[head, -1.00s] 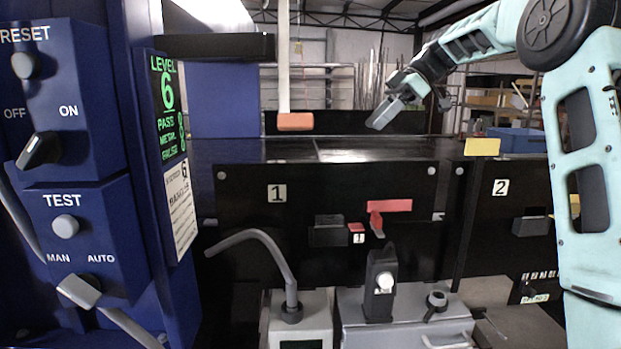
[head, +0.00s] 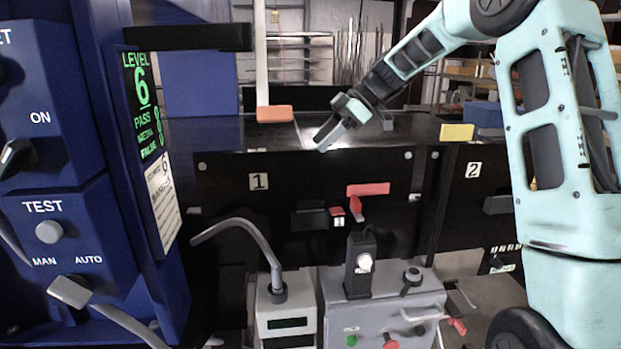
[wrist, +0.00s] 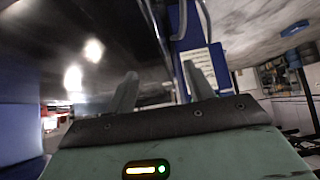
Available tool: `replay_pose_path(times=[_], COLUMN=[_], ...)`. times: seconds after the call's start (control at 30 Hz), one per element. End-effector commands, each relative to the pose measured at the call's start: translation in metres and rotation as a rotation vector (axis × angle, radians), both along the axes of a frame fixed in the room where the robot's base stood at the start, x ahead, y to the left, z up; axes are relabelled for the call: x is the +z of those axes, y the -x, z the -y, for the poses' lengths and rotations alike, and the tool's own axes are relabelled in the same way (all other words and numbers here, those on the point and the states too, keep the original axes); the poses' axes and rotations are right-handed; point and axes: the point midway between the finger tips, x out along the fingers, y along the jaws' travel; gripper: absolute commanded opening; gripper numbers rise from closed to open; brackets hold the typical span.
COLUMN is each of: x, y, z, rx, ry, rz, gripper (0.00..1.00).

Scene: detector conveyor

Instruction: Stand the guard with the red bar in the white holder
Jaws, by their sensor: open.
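A red bar (head: 368,189) with a short red piece below it shows on the front of the black conveyor, right of the number 1. I cannot tell whether it belongs to the guard. An orange-red block (head: 274,113) sits at the foot of a pale upright post behind the conveyor's front edge. I cannot make out a white holder for certain. My gripper (head: 328,135) is above the conveyor top, right of the orange-red block and above the red bar. In the wrist view its two fingers (wrist: 162,92) are apart, with nothing seen between them.
A blue control cabinet (head: 70,150) stands at the left, with a black arm (head: 188,38) jutting from it. A bent grey tube (head: 245,228) rises in front of the conveyor. A grey box (head: 385,300) stands below. A yellow block (head: 457,132) is at the right.

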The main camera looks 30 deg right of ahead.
Motion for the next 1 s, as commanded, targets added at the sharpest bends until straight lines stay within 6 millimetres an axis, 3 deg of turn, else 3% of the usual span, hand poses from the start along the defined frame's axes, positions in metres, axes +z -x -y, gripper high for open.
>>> replay_pose_path(times=[0.3, 0.63, 0.67, 0.83, 1.0], x=[-0.022, -0.031, -0.031, -0.031, -0.031], y=[-0.014, -0.016, -0.016, -0.016, -0.016], z=[-0.027, -0.032, -0.032, -0.032, -0.032], rx=[0.002, 0.0, 0.0, 0.0, 0.0], ry=[-0.003, 0.0, 0.0, 0.0, 0.0], rz=[-0.004, 0.0, 0.0, 0.0, 0.0], gripper=[0.53, 0.53, 0.5, 0.03, 0.0])
